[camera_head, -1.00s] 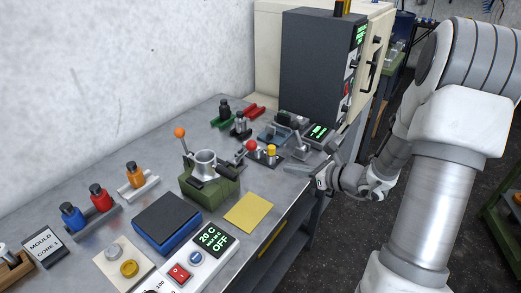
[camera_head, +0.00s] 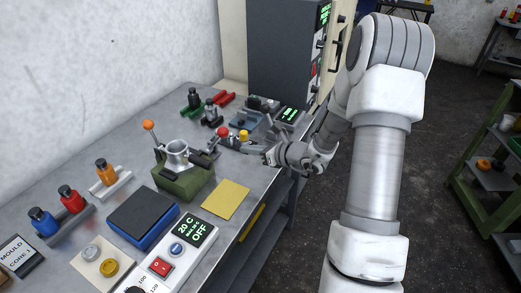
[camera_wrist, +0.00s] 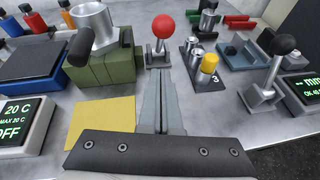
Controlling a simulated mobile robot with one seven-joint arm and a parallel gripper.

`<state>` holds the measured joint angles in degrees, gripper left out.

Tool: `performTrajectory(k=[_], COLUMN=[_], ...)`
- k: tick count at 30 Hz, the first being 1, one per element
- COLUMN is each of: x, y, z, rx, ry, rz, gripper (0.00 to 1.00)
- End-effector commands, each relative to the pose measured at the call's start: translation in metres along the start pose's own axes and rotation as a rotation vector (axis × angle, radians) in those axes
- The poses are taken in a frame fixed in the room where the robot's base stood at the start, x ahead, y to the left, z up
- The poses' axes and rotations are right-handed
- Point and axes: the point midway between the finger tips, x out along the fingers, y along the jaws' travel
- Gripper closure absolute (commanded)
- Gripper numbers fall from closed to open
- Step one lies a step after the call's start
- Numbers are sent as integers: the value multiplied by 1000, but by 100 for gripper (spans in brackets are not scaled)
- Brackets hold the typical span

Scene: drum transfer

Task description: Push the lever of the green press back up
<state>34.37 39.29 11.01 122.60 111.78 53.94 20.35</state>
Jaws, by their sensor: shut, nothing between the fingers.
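The green press (camera_head: 183,183) stands on the bench as a green block with a metal cup on top. A lever with an orange ball (camera_head: 148,125) rises at its back left, leaning left. A black grip (camera_wrist: 80,47) sticks out from the press toward the wrist camera. My gripper (camera_head: 240,147) is low over the bench, to the right of the press. In the wrist view its fingers (camera_wrist: 158,76) are together and empty, pointing toward a red-ball lever (camera_wrist: 162,27) on its own small metal base. The fingertips look apart from the press; contact with the red-ball lever's base cannot be told.
A yellow sheet (camera_head: 226,199) lies in front of the press. A black-ball lever (camera_wrist: 285,45) and a stand with a yellow-topped part (camera_wrist: 208,64) are to the right. A blue box (camera_head: 143,215) and a control panel (camera_head: 180,248) are nearer. A dark cabinet (camera_head: 280,50) stands behind.

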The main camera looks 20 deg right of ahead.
Motion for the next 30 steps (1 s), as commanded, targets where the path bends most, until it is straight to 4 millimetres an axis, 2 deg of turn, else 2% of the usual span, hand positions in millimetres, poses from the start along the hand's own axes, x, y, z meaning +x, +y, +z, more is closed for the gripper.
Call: performTrajectory(k=[3,6,10,16,30], x=[26,36,46,52,52], y=[1,1,0,0,1], z=[-1,15,24,29,34], rx=[1,-3,-2,0,-5], ry=[0,-1,0,1,20], rz=[3,1,0,-1,-3], gripper=[100,100,100,100,100])
